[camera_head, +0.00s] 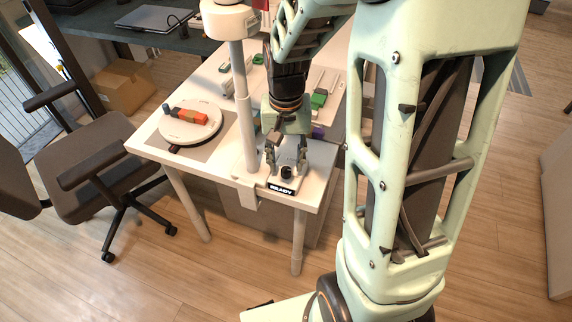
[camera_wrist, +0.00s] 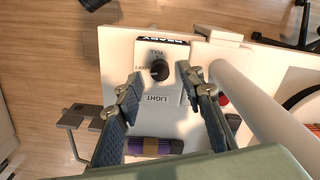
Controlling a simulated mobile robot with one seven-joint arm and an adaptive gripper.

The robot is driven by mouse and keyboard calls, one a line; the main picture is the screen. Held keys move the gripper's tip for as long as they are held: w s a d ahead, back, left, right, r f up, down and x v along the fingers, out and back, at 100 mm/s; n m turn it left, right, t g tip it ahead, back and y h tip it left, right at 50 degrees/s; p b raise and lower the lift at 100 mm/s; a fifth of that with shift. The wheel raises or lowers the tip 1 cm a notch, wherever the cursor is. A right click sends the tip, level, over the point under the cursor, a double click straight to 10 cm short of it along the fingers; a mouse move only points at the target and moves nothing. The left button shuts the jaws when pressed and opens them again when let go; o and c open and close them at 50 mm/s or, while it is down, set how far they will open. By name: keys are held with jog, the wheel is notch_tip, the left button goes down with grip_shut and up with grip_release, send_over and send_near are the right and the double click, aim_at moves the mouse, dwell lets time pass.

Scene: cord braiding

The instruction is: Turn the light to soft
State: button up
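The light dial (camera_wrist: 159,70) is a round black knob on a pale panel (camera_wrist: 146,82) marked LIGHT, with FULL and other small lettering around it. It also shows in the head view (camera_head: 287,172) near the table's front corner. The small lettering and the dial's pointer are too small to read surely. My gripper (camera_wrist: 160,88) is open, with one finger on either side of the dial and a clear gap to each. In the head view my gripper (camera_head: 286,158) points down over the panel.
A black READY sign (camera_head: 281,189) sits at the panel's front edge. A white post (camera_head: 242,105) stands close to the left of my gripper. A round white disc (camera_head: 175,132) with coloured pieces is further left. A purple and black roll (camera_wrist: 155,147) lies behind the panel.

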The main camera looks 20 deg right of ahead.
aim_at(286, 169)
notch_tip(286, 169, up, 5)
jog(key=shift+r, duration=0.1)
dwell(0.5)
